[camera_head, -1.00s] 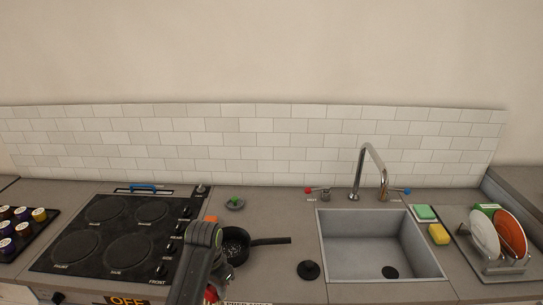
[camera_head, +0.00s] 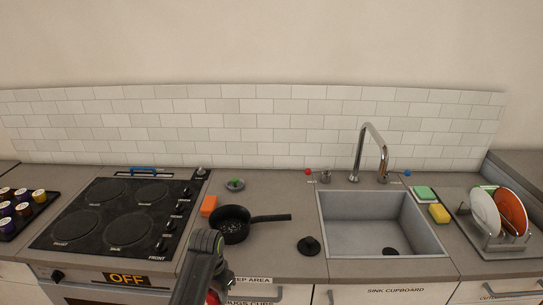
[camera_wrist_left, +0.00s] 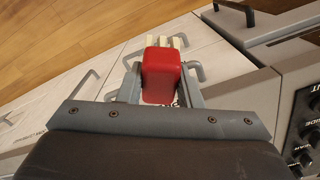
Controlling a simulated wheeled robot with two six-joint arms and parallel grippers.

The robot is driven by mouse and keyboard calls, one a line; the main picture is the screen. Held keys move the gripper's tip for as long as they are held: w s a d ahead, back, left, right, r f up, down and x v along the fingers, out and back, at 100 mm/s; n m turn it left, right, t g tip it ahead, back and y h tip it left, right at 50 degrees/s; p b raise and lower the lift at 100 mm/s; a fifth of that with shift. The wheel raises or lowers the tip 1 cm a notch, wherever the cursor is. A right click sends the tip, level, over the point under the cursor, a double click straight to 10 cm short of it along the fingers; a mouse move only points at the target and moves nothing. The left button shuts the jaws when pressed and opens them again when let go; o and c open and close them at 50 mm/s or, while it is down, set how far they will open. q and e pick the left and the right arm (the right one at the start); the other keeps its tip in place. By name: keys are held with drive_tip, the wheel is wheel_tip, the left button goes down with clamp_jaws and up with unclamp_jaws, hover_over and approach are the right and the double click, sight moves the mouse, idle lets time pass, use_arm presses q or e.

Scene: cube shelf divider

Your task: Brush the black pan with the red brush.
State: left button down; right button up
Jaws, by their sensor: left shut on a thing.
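The black pan (camera_head: 233,229) stands on the counter to the right of the stove, its handle (camera_head: 270,218) pointing right. Small dark or light specks show inside it. My left gripper (camera_wrist_left: 163,85) is shut on the red brush (camera_wrist_left: 161,72), between its two grey fingers, with pale bristle-like tips (camera_wrist_left: 166,42) beyond the red part. In the head view a bit of the red brush (camera_head: 212,298) shows at the bottom edge, in front of the counter and below the pan, apart from it. My arm hides most of the gripper there. My right gripper is not in view.
An orange block (camera_head: 208,205) sits left of the pan, a small grey dish (camera_head: 235,184) behind it, and a black round lid-like thing (camera_head: 308,246) to its right. The stove (camera_head: 120,218) is left, the sink (camera_head: 380,225) right. Cupboard handles project below the counter.

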use_arm(q)
wheel_tip(320, 180, down, 12)
drive_tip(key=b, duration=0.6)
drive_tip(key=shift+r, duration=0.1)
